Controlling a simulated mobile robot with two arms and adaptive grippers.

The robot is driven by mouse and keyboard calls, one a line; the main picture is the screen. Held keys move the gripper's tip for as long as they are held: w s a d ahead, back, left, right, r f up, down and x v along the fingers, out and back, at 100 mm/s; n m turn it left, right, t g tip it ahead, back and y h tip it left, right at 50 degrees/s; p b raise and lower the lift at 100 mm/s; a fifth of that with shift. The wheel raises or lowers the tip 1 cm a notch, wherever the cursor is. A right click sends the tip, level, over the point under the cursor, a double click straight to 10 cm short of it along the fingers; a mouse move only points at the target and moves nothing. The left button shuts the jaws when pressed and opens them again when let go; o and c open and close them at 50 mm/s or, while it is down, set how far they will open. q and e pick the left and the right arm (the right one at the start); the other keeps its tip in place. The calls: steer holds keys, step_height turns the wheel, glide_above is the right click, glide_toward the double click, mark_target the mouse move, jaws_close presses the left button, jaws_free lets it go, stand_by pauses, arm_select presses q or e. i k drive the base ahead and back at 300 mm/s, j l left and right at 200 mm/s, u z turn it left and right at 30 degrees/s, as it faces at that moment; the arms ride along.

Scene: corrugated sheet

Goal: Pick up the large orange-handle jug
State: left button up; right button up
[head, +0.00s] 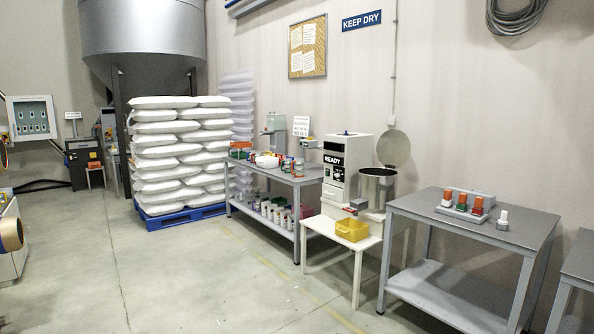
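I cannot pick out a large orange-handle jug for sure in the head view. The far grey bench (312,173) holds several small containers, too small to tell apart, with a row of small pots (275,212) on its lower shelf. On the near grey table (440,211) at the right, a small rack holds an orange-topped container (447,198), a green one (462,203) and another orange-topped one (477,206). A small white-and-grey container (503,218) stands beside the rack. Neither of my grippers shows.
A low white table (335,235) with a yellow bin (352,230) stands between the benches, beside a white machine marked READY (345,165) and a steel pot (377,186). Stacked white sacks (165,150) sit on a blue pallet (185,216). The concrete floor (200,285) in front is clear.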

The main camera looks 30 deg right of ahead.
mark_target(299, 163)
steer(key=z, duration=1.5)
steer(key=i+u, duration=0.4)
steer(key=i, duration=2.55)
steer(key=j, duration=0.1)
